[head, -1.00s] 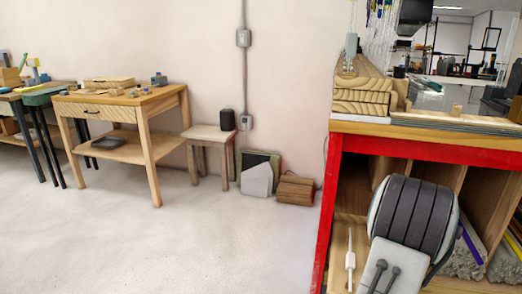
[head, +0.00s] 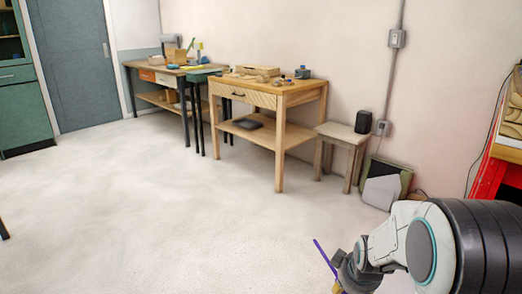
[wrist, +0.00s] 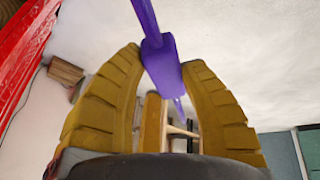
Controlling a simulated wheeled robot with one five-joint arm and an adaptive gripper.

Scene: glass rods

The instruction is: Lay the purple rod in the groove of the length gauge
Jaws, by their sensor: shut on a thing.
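The purple rod (head: 325,258) shows at the bottom of the head view, sticking up and to the left from my gripper (head: 342,284). In the wrist view my gripper (wrist: 161,62) has its two yellow ribbed fingers shut on the purple rod (wrist: 147,18). A wider purple part of it sits between the fingertips, and the rod runs out past the top edge of the picture. The rod is held in the air over open floor. I cannot make out the length gauge in either view.
A wooden workbench (head: 268,97) with small items on top stands against the wall, with a stool (head: 342,134) to its right. Another bench (head: 165,72) stands farther left. A red-framed bench (head: 490,178) is at the right edge. The pale floor (head: 150,215) is clear.

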